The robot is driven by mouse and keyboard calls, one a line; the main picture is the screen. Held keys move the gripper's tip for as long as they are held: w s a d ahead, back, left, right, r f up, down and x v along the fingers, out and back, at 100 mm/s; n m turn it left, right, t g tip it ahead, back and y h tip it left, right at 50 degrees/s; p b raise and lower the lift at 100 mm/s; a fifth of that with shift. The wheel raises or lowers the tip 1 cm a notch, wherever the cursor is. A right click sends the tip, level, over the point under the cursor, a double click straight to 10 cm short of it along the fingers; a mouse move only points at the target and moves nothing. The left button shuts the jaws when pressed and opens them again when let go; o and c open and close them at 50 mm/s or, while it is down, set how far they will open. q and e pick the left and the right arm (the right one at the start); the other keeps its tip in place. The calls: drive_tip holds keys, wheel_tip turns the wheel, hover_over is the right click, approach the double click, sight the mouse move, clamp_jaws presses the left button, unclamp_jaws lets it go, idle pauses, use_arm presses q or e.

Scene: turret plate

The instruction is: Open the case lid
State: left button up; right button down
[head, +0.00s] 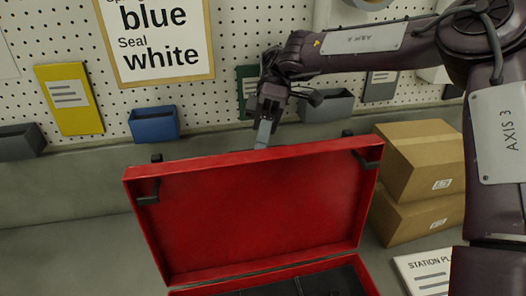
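The red case lid (255,215) stands raised, its inner face toward me and its top edge toward the wall. Dark latches sit near its two upper corners. Below it, the case base (372,278) shows only in part at the bottom edge, with a dark interior; the rest is out of frame. My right gripper (264,134) reaches in from the right and points down at the lid's top edge, about mid-width. Whether it touches the lid is unclear, and its finger gap cannot be made out. My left gripper is not in view.
Two stacked cardboard boxes (425,160) stand right of the case, near a station sheet (428,272). A pegboard wall behind carries a blue bin (154,124), dark bins, a yellow folder (68,98) and a framed "blue / white" sign (160,38). The counter left of the case is clear.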

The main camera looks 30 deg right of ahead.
drive_tip(key=shift+f, duration=0.6)
drive_tip(key=c, duration=1.4)
unclamp_jaws()
drive_tip(key=shift+r, duration=0.1)
drive_tip(key=shift+w+d+r, duration=0.1)
drive_tip(key=shift+r, duration=0.15)
